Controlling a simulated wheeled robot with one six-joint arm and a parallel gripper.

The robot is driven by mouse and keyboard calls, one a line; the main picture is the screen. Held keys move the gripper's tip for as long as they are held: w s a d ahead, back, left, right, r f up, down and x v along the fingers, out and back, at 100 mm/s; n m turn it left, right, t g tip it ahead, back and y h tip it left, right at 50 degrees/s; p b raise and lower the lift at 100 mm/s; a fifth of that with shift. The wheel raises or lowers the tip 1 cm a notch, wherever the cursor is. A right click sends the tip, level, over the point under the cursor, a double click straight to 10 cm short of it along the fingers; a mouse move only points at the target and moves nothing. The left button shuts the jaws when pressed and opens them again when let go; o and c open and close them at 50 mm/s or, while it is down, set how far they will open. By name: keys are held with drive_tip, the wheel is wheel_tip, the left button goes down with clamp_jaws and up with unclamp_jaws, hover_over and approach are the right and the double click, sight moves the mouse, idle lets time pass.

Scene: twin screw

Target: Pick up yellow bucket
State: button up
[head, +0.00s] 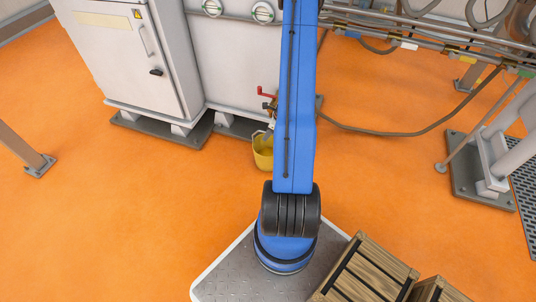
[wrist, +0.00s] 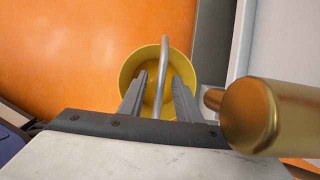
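The yellow bucket (head: 263,158) stands on the orange floor below a tap, partly hidden behind my blue arm in the head view. In the wrist view I look down into the yellow bucket (wrist: 128,72), and its pale handle (wrist: 164,55) stands up across the opening. My gripper (wrist: 160,80) is over the bucket, with one finger on each side of the handle. A gap shows between the handle and each finger, so the gripper is open. Whether the handle lies fully at fingertip depth is hard to tell.
A brass pipe end (wrist: 255,118) is close to the right of my gripper. The tap with a red lever (head: 266,92) juts from the grey cabinet (head: 125,55). Wooden crates (head: 365,270) are at the lower right. Open floor (head: 90,210) lies to the left.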

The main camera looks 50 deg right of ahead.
clamp_jaws()
idle(1.4)
